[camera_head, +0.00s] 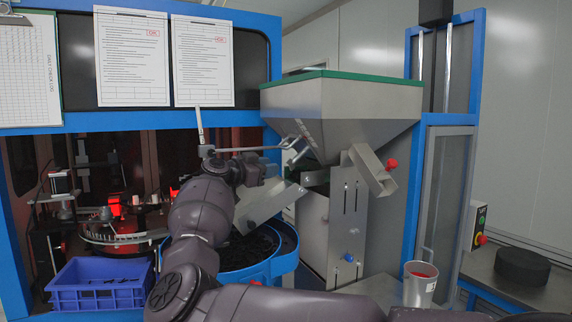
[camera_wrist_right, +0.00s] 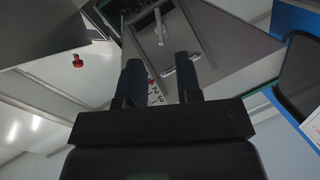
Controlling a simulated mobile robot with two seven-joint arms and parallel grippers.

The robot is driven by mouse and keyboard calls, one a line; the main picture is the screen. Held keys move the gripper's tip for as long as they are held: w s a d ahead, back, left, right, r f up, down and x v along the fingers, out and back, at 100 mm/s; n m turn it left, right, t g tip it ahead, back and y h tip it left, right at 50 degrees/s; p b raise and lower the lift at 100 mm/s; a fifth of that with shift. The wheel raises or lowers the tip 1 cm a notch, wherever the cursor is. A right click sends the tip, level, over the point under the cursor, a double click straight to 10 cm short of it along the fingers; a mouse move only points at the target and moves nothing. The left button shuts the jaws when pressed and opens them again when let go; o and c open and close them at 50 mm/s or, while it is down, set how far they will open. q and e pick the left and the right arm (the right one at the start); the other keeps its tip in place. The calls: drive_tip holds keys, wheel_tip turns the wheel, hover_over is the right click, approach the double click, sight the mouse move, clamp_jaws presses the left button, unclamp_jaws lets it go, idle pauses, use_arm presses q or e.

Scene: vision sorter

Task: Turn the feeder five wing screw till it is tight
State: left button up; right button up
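The feeder is a steel hopper (camera_head: 345,108) with a green rim, above an upright slotted plate (camera_head: 346,215). My right gripper (camera_head: 284,165) is at the hopper's lower left side; its fingertips are hard to make out there. In the right wrist view, its two dark fingers (camera_wrist_right: 160,82) stand apart with a gap between them. A silver bar-shaped part, which may be the wing screw (camera_wrist_right: 180,68), shows beyond and between the fingertips; I cannot tell whether they touch it. A scale (camera_wrist_right: 154,93) with numbers and a red mark shows between the fingers. My left gripper is out of view.
A blue-rimmed bowl (camera_head: 285,262) of dark parts lies below my arm. A blue crate (camera_head: 98,292) and metal cup (camera_head: 419,288) stand in front.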

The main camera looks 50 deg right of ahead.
sight(292, 163)
drive_tip(key=d, duration=0.2)
drive_tip(key=d+p, duration=0.1)
drive_tip(key=d, duration=0.4)
drive_tip(key=shift+s, duration=0.3)
clamp_jaws()
